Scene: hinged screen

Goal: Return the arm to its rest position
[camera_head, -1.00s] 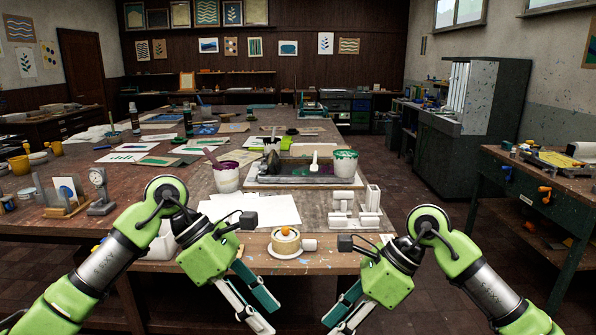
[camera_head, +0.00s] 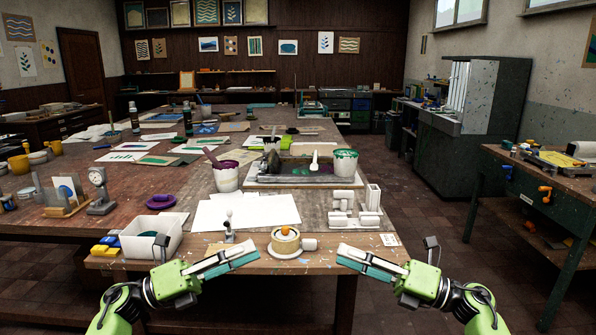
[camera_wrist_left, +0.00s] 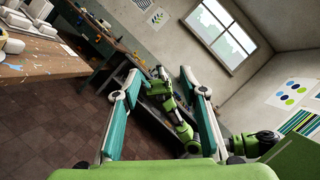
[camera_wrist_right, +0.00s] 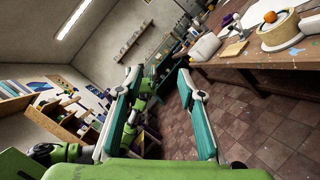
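My left gripper (camera_head: 222,262) is at the lower left in the head view, low at the table's front edge, with its fingers pointing right. It is open and empty, with its two teal-padded fingers apart in the left wrist view (camera_wrist_left: 160,95). My right gripper (camera_head: 368,262) is at the lower right, mirrored, with its fingers pointing left. It is open and empty too, its fingers apart in the right wrist view (camera_wrist_right: 158,95). A gap lies between the two grippers. Neither one touches anything visible.
Near the front edge of the wooden table (camera_head: 330,265) stand a tape roll with an orange ball (camera_head: 286,242), a white bin (camera_head: 150,238) and a white block stand (camera_head: 356,212). A framed inking slab (camera_head: 305,180) lies behind. Floor is open to the right.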

